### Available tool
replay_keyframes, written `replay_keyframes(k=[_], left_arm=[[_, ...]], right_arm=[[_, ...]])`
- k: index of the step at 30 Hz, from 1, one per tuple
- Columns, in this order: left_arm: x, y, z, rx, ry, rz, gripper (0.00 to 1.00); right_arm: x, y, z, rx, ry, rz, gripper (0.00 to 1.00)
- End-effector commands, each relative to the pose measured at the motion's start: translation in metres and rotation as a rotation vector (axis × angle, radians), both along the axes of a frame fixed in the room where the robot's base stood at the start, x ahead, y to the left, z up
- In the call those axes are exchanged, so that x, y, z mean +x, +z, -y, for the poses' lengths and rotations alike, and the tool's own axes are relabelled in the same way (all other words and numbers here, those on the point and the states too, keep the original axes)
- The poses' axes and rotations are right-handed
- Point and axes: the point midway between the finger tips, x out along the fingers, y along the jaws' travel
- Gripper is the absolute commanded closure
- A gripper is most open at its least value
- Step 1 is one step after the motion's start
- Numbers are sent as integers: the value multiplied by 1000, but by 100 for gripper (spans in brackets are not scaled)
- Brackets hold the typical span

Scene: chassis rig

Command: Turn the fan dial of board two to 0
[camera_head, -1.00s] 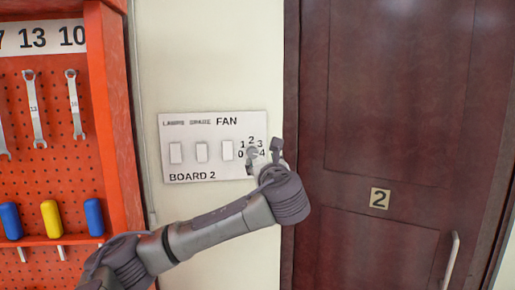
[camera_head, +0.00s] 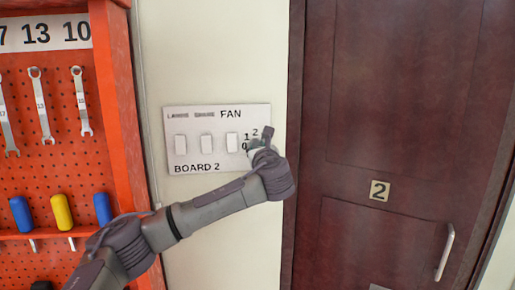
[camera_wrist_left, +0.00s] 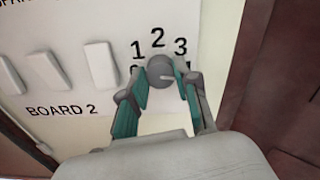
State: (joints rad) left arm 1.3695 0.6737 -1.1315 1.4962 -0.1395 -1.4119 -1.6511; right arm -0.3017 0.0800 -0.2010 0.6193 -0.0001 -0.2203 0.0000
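The board two panel (camera_head: 218,167) is a white plate on the wall with several switches and a fan dial at its right end. In the left wrist view the dial (camera_wrist_left: 160,70) is a round grey knob with a pale pointer line toward the right, near the 4 side. The numbers 1, 2 and 3 show above it; the 0 and 4 are partly hidden by the fingers. My left gripper (camera_wrist_left: 159,88) is open, with its fingers on either side of the dial; contact cannot be told. In the head view the gripper (camera_head: 262,143) covers the dial. My right gripper is not in view.
A red pegboard (camera_head: 70,180) with wrenches and coloured handles stands left of the panel. A dark red door (camera_head: 400,120) marked 2, with a metal handle (camera_head: 445,252), is close on the right. Bare wall lies below the panel.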

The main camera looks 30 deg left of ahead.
Motion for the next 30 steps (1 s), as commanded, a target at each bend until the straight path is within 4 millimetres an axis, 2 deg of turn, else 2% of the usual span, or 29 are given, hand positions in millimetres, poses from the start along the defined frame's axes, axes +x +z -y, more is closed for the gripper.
replay_keyframes(k=[1,3,4,17,30], left_arm=[[0,0,-1,1,2,-1,88],[0,0,-1,0,2,-2,99],[0,0,-1,0,2,-2,100],[0,-4,0,-76,1,56,100],[0,-6,0,-379,-1,283,100]], right_arm=[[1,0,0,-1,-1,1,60],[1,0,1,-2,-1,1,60],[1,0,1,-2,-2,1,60],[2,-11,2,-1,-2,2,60],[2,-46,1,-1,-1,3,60]])
